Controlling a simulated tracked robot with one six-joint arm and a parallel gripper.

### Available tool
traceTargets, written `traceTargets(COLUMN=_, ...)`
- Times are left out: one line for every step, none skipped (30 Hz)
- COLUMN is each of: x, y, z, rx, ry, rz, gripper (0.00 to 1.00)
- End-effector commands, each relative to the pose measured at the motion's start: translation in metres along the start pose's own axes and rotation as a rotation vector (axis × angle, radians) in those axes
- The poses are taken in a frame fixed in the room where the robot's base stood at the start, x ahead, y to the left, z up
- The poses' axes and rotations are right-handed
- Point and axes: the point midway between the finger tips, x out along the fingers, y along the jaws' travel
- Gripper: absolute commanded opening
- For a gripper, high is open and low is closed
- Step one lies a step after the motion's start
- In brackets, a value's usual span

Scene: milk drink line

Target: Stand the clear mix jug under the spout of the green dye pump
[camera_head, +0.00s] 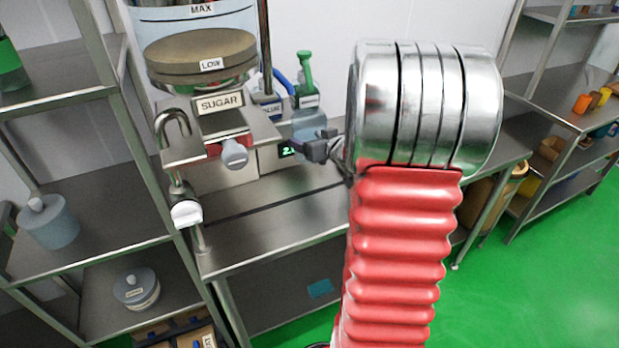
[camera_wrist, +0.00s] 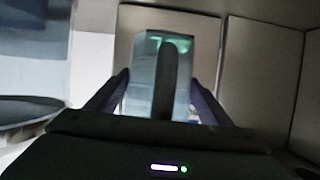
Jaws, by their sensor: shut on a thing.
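The clear mix jug shows in the wrist view (camera_wrist: 143,72), with its upright dark handle (camera_wrist: 167,80) between the two fingers of my gripper (camera_wrist: 160,88). In the head view my gripper (camera_head: 318,149) is shut on the handle, in front of the weighing unit's lit green display (camera_head: 287,150). A pale clear body (camera_head: 306,124) shows just behind the fingers; I cannot tell how much of it is jug and how much bottle. The green dye pump (camera_head: 305,68) stands behind it at the back of the bench. Its spout is too small to make out against the jug, and the jug's base is hidden.
The sugar dispenser (camera_head: 220,103) with its tap (camera_head: 235,153) stands left of my gripper. A blue pump (camera_head: 268,101) stands beside the green one. The steel bench (camera_head: 270,215) is clear at the front. Shelves (camera_head: 60,80) stand at left. My arm hides the bench's right part.

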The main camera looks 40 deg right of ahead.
Motion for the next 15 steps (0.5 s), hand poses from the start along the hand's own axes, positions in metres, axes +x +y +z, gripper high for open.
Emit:
traceTargets(x=-0.002, y=0.004, z=-0.001, rx=0.002, ry=0.003, rz=0.006, gripper=0.34)
traceTargets(x=-0.003, y=0.006, z=-0.001, rx=0.003, ry=0.003, rz=0.009, gripper=0.34)
traceTargets(x=-0.003, y=0.007, z=0.0, rx=0.004, ry=0.003, rz=0.012, gripper=0.34)
traceTargets(x=-0.004, y=0.009, z=0.0, rx=0.005, ry=0.003, rz=0.014, gripper=0.34)
traceTargets(x=-0.004, y=0.01, z=0.0, rx=0.006, ry=0.003, rz=0.016, gripper=0.34)
traceTargets(x=-0.005, y=0.012, z=0.0, rx=0.007, ry=0.003, rz=0.019, gripper=0.34)
traceTargets(x=-0.005, y=0.013, z=0.0, rx=0.008, ry=0.003, rz=0.021, gripper=0.34)
traceTargets(x=-0.006, y=0.013, z=0.001, rx=0.008, ry=0.003, rz=0.022, gripper=0.34)
traceTargets(x=-0.006, y=0.014, z=0.001, rx=0.009, ry=0.003, rz=0.023, gripper=0.34)
traceTargets(x=-0.006, y=0.015, z=0.002, rx=0.009, ry=0.003, rz=0.024, gripper=0.34)
traceTargets(x=-0.005, y=0.015, z=0.003, rx=0.009, ry=0.002, rz=0.024, gripper=0.34)
traceTargets(x=-0.005, y=0.015, z=0.006, rx=0.01, ry=0.002, rz=0.025, gripper=0.34)
traceTargets(x=-0.004, y=0.016, z=0.008, rx=0.011, ry=0.001, rz=0.025, gripper=0.34)
traceTargets(x=-0.003, y=0.016, z=0.011, rx=0.012, ry=0.001, rz=0.026, gripper=0.34)
traceTargets(x=-0.001, y=0.016, z=0.017, rx=0.012, ry=-0.001, rz=0.026, gripper=0.34)
